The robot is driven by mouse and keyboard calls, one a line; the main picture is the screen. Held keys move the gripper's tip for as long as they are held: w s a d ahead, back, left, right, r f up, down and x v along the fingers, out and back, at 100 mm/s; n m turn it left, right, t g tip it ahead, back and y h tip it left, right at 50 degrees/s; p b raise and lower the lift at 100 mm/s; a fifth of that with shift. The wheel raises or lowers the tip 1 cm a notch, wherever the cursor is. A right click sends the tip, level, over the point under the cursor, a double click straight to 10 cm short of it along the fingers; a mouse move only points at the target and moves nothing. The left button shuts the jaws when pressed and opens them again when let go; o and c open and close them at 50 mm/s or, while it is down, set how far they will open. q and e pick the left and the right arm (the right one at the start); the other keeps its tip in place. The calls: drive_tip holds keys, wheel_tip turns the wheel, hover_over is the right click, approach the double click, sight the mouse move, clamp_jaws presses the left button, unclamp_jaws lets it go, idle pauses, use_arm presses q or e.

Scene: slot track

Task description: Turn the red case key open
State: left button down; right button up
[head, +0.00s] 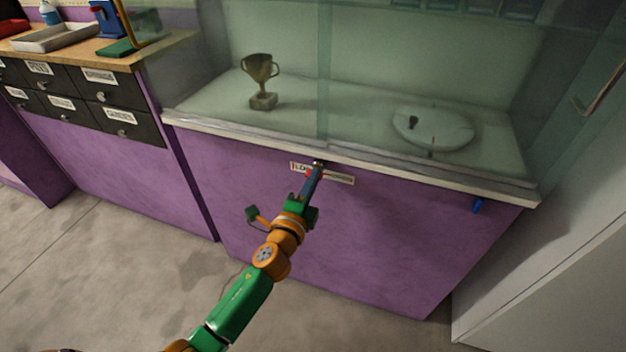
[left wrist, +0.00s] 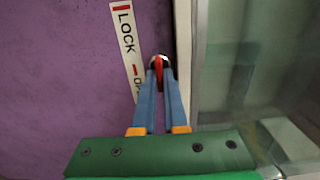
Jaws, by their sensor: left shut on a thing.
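The red key (left wrist: 158,70) sits in a round silver lock on the purple case front (head: 400,240), just under the pale ledge. My left gripper (head: 317,167) reaches up to it, and its two blue fingers are shut on the key from both sides. The fingers also show in the left wrist view (left wrist: 160,72). A white label (left wrist: 126,40) beside the lock reads LOCK at one end, with a second word partly hidden by a finger. I cannot tell which mark the key points to. My right gripper is not in view.
Above the ledge (head: 400,172), glass panels (head: 323,70) close off a trophy (head: 262,80) and a round plate (head: 440,127). A small blue item (head: 478,205) sticks out at the right of the front. Dark labelled drawers (head: 115,88) stand at left. The floor in front is clear.

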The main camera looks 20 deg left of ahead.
use_arm(q)
drive_tip(key=c, duration=1)
unclamp_jaws()
drive_tip(key=shift+o, duration=0.2)
drive_tip(key=shift+s, duration=0.15)
drive_tip(key=s, duration=0.6)
drive_tip(key=shift+s, duration=0.4)
drive_tip(key=shift+a, duration=0.1)
